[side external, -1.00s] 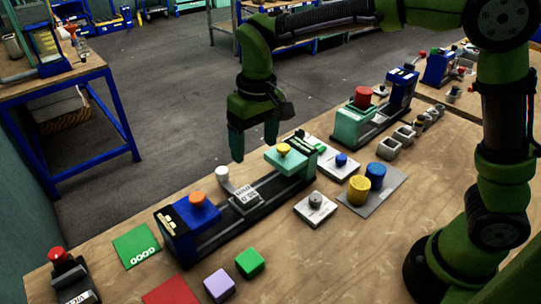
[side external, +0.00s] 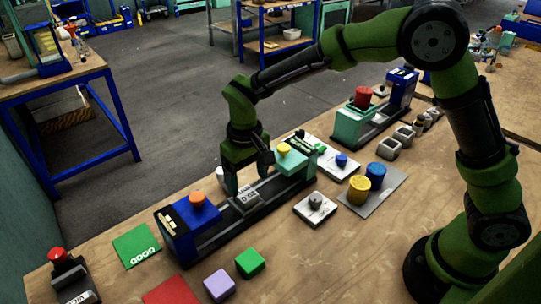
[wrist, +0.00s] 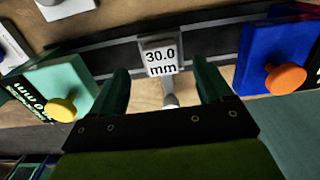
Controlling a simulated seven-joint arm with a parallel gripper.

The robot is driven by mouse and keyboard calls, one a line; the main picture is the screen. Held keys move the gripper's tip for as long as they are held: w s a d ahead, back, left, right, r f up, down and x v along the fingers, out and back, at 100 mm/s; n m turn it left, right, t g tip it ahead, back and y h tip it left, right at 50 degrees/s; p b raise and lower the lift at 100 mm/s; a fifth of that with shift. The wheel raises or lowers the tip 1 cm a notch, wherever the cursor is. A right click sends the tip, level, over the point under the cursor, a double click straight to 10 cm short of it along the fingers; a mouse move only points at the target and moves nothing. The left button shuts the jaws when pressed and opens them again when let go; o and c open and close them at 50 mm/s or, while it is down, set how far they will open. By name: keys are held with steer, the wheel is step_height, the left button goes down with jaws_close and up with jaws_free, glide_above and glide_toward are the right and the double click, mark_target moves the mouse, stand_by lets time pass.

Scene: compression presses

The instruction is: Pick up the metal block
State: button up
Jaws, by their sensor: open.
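A small grey metal block (side external: 247,197) with a white label sits in the dark channel of the near press, between its blue end (side external: 178,235) and its teal end (side external: 298,165). In the wrist view the block (wrist: 160,57) reads "30.0 mm", and a grey rod end (wrist: 170,94) shows just below it. My gripper (side external: 250,182) is low over the press, pointing down, with its fingers spread around the block's place. In the wrist view my gripper (wrist: 161,72) is open and empty, one finger to each side of the block's line. Contact with the block cannot be told.
An orange knob (side external: 197,198) and a yellow knob (side external: 284,149) stick up from the press ends. A second press with a red knob (side external: 363,97) stands farther back. Green (side external: 250,263) and purple (side external: 219,285) cubes lie in front. Yellow (side external: 359,190) and blue cylinders stand right.

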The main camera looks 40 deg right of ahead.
mark_target(246, 193)
steer(key=f, duration=0.2)
steer(key=w+f, duration=0.1)
steer(key=f, duration=0.2)
steer(key=c, duration=1.2)
